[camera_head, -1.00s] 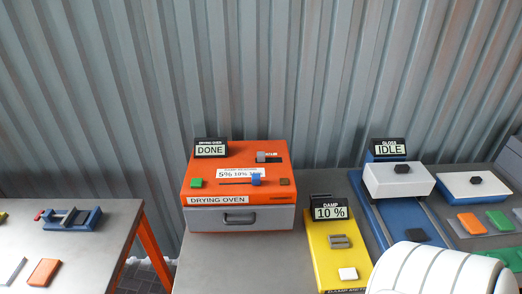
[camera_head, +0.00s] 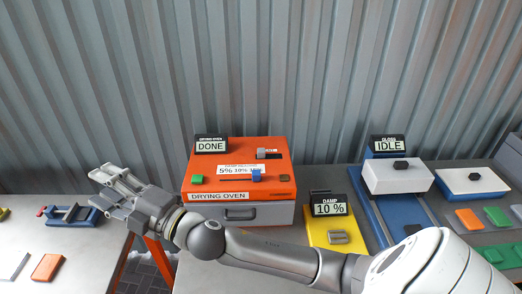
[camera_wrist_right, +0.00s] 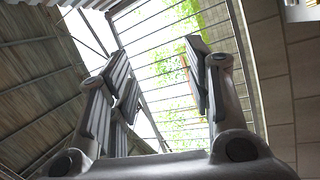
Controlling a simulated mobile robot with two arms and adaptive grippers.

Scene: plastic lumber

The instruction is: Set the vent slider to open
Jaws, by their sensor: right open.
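The orange drying oven (camera_head: 199,165) stands on the grey table, its display reading DONE. On its top at the back right is a small slot with a grey slider knob (camera_head: 262,153) at the slot's left end; its label is too small to read, so I cannot be sure it is the vent slider. A blue slider knob (camera_head: 256,175) sits in front of it by the percent scale. My right gripper (camera_head: 112,180) is open and empty, left of the oven and apart from it. It also shows open in the right wrist view (camera_wrist_right: 160,85). My left gripper is out of view.
A green button (camera_head: 197,178) and a brown one (camera_head: 282,178) flank the blue slider. Right of the oven stand a yellow damp meter (camera_head: 318,238) and a blue gloss device (camera_head: 372,207). A blue clamp (camera_head: 75,216) lies on the left table. A corrugated wall stands behind.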

